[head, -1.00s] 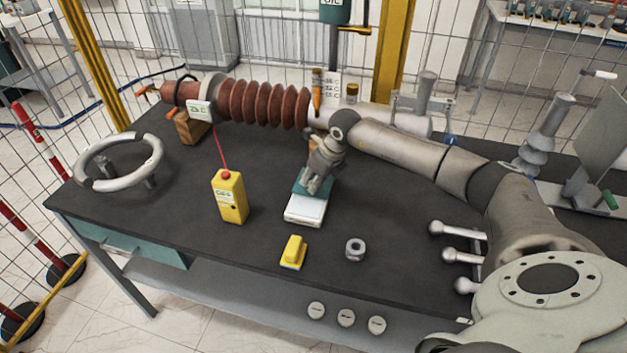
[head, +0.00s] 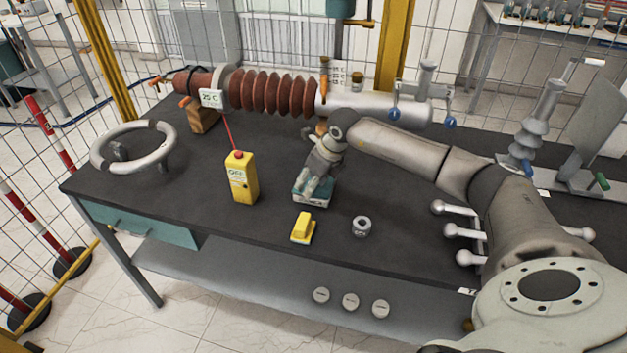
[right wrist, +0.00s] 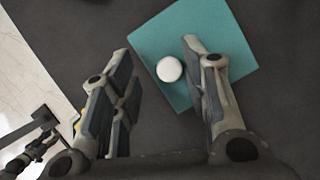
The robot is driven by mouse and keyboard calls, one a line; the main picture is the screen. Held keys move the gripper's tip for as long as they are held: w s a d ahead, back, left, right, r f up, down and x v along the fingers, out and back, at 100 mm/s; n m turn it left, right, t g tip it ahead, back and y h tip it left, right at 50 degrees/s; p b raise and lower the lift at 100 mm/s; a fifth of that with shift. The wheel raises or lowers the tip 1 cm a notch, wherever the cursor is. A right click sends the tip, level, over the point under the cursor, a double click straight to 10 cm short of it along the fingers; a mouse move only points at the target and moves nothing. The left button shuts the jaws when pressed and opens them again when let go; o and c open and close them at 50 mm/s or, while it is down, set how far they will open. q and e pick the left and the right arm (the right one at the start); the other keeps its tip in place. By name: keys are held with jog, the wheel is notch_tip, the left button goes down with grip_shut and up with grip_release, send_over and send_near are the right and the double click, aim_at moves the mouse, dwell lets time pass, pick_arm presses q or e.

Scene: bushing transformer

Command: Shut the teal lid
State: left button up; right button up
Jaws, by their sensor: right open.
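The teal lid (head: 314,197) lies over the white box (head: 310,203) near the middle of the dark table, and only a little of the box shows beneath it. In the right wrist view the lid is a teal square (right wrist: 158,40) with a round white knob (right wrist: 169,69). My right gripper (head: 315,188) is low over the lid and partly hides it. Its fingers (right wrist: 155,75) are open, with the knob between them, nearer the right-hand finger. I cannot tell whether a finger touches the knob. My left gripper is not in view.
A yellow control box (head: 241,180) stands left of the lid. A yellow block (head: 302,229) and a metal nut (head: 361,227) lie in front. The brown ribbed bushing (head: 270,92) lies behind. A grey ring (head: 133,148) is at left; levers (head: 462,233) are at right.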

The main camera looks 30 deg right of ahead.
jog(key=shift+d, duration=0.1)
jog(key=shift+d+r, duration=0.1)
jog(key=shift+d, duration=0.05)
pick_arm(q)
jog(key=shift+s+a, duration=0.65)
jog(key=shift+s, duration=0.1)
pick_arm(e)
jog(key=v, duration=1.1)
jog(key=shift+s+r, duration=0.2)
jog(key=shift+r, duration=0.15)
